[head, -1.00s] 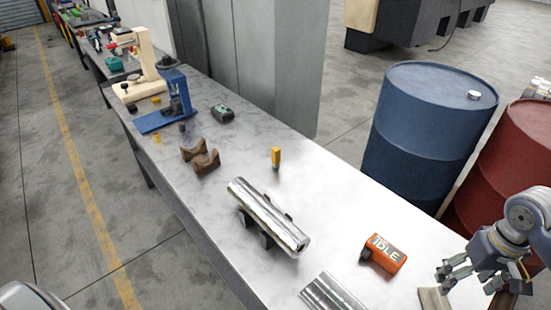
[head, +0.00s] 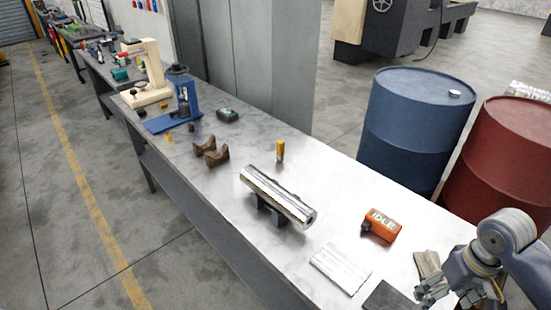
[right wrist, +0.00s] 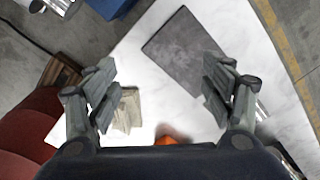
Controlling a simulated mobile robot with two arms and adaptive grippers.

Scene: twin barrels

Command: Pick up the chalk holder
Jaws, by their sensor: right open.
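A small upright yellow piece with a greyish lower end, which looks like the chalk holder (head: 280,151), stands on the metal-topped bench (head: 335,190) behind the shiny cylinder. My right gripper (head: 455,292) is at the bench's near right end in the head view, well apart from the yellow piece. In the right wrist view the right gripper (right wrist: 160,90) is open and empty, its fingers spread above the bench top. The yellow piece cannot be made out in that view. My left gripper is not in view.
A shiny cylinder (head: 277,196) rests on dark supports. An orange IDLE box (head: 381,225), a pale sheet (head: 340,268), a dark plate (right wrist: 187,50) and a folded cloth (right wrist: 128,110) lie nearer. Blue (head: 415,130) and red (head: 503,155) barrels stand behind the bench.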

